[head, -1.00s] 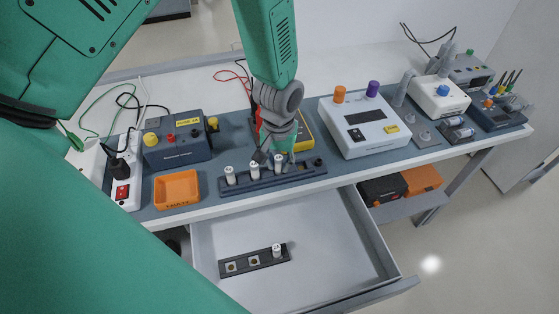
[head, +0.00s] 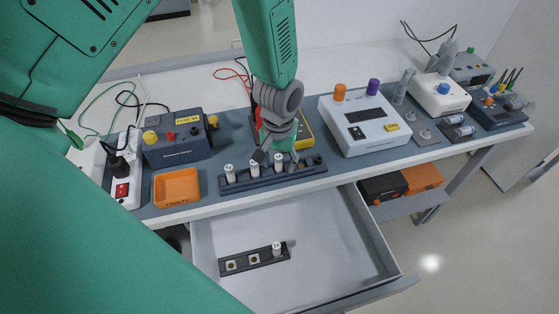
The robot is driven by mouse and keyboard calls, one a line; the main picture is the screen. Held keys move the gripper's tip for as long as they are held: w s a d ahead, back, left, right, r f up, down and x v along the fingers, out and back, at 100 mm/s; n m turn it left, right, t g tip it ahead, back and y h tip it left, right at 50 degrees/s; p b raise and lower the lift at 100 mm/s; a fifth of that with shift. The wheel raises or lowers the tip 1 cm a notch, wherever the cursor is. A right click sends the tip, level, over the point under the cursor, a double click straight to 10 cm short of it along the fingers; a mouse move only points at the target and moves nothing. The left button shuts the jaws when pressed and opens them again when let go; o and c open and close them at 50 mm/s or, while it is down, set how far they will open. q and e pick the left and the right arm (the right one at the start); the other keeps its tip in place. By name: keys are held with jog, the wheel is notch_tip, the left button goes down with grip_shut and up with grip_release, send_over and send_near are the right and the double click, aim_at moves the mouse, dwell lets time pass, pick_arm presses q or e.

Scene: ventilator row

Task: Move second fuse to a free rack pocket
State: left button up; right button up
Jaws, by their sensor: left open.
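A dark fuse strip (head: 240,184) lies along the front of the bench mat with three white fuses upright in it: a left one (head: 229,173), a middle one (head: 254,168) and a right one (head: 279,161). My left gripper (head: 277,158) is open above the strip, its fingers around the right fuse's top; contact is not clear. In the open drawer lies a dark rack (head: 242,269) with two empty pockets at left and middle and a white fuse (head: 276,249) in its right pocket. My right gripper is not in view.
An orange tray (head: 177,188) and a dark blue power unit (head: 177,142) stand left of the strip. A yellow meter (head: 305,128) stands close behind my left gripper. A white instrument (head: 367,124) stands to the right. The open drawer (head: 335,235) is mostly bare.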

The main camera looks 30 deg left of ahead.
aim_at(279, 157)
pick_arm(q)
jog(key=shift+r, duration=0.2)
notch_tip(279, 157, up, 12)
jog(key=shift+w+f, duration=0.1)
jog(key=shift+f, duration=0.15)
